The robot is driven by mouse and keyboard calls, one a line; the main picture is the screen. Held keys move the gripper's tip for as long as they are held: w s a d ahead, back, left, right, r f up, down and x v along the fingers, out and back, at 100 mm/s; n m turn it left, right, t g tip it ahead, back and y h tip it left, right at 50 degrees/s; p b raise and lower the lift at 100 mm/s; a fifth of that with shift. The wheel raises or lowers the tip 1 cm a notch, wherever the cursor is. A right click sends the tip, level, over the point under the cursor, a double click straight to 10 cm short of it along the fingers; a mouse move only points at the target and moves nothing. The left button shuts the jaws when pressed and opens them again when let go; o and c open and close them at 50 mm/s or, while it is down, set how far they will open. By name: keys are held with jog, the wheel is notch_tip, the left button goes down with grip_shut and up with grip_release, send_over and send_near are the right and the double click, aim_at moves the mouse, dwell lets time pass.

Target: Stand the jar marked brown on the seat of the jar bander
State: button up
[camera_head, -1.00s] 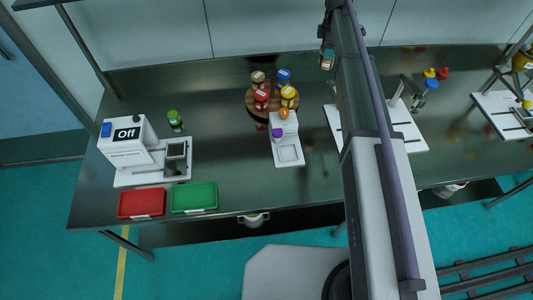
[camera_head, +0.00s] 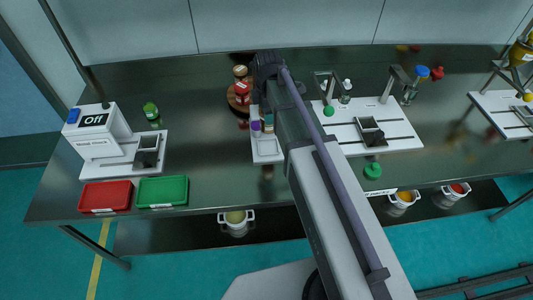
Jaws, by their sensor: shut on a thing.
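A small jar (camera_head: 268,127), teal on top with a brownish body, shows beside my arm. My gripper (camera_head: 269,116) is shut on it, though the fingers are mostly hidden by my arm. The jar appears over the white device with the purple knob (camera_head: 256,126), which looks like the jar bander (camera_head: 266,157). The jar's mark is too small to read, and I cannot tell whether it touches the seat. My arm hides much of the device.
A round wooden stand with a brown-topped jar (camera_head: 240,71) and a red-topped jar (camera_head: 242,88) is behind, partly hidden. At left are a white device reading Off (camera_head: 97,135), a green-lidded jar (camera_head: 150,110), a red tray (camera_head: 105,196) and a green tray (camera_head: 163,191). White-based apparatus (camera_head: 400,137) stands at right.

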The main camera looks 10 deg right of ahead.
notch_tip(320, 180, down, 10)
jog(key=b, duration=1)
jog(key=shift+w+f, duration=0.1)
jog(key=shift+f, duration=0.1)
jog(key=shift+r, duration=0.3)
jog(key=shift+f, duration=0.3)
jog(key=o, duration=1.1)
jog(key=shift+r, duration=0.1)
jog(key=shift+o, duration=0.2)
notch_tip(320, 180, up, 13)
jog(key=p, duration=1.2)
jog(key=shift+f, duration=0.25)
